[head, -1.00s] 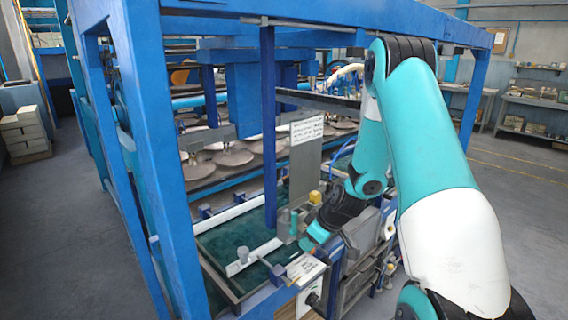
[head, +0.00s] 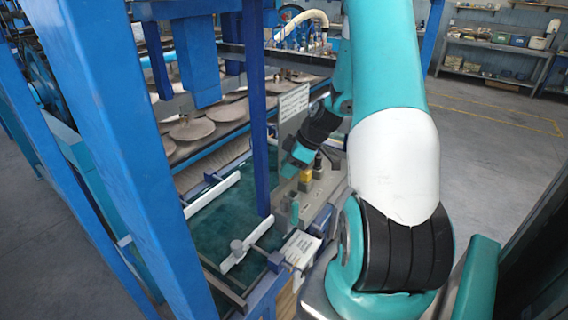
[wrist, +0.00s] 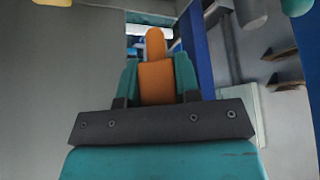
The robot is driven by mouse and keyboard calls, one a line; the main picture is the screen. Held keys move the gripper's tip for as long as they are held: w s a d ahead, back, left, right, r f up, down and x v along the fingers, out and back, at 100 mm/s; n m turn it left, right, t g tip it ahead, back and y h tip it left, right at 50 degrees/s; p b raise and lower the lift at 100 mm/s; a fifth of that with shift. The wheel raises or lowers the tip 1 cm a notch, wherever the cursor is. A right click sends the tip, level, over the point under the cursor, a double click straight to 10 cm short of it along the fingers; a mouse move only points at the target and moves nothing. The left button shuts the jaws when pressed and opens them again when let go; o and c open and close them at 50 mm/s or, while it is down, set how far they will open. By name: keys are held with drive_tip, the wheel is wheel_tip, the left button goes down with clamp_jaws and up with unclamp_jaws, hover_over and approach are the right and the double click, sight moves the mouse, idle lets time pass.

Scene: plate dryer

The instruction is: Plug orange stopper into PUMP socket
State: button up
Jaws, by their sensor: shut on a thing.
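In the wrist view, my gripper (wrist: 157,72) is shut on the orange stopper (wrist: 156,82), which sits between the two teal fingers with its rounded tip sticking out past them. The grey panel (head: 318,197) carries several small fittings, including a green post (head: 294,213). No PUMP lettering can be read, so I cannot tell which fitting is that socket.
An upright grey plate with a white printed sheet (head: 293,102) stands behind the gripper. A blue post (head: 258,120) rises close to its left. A white sign (head: 300,248) is at the front. A green tray (head: 222,220) lies left. A grey cylinder (wrist: 250,12) hangs near the wrist camera.

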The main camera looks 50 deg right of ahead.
sight(287, 194)
drive_tip(key=shift+f+b, duration=2.55)
drive_tip(key=shift+f, duration=1.05)
drive_tip(key=shift+s+a+f+b, duration=0.15)
drive_tip(key=shift+s+f+b, duration=0.2)
drive_tip(key=shift+f+b, duration=0.4)
drive_tip(key=o, duration=1)
drive_tip(key=shift+c, duration=0.2)
drive_tip(key=shift+d+r, duration=0.2)
drive_tip(key=shift+r, duration=0.1)
drive_tip(key=b+v, duration=0.4)
drive_tip(key=v, duration=1.4)
drive_tip(key=shift+w+r, duration=0.2)
drive_tip(key=shift+w, duration=0.2)
drive_tip(key=shift+a, duration=0.1)
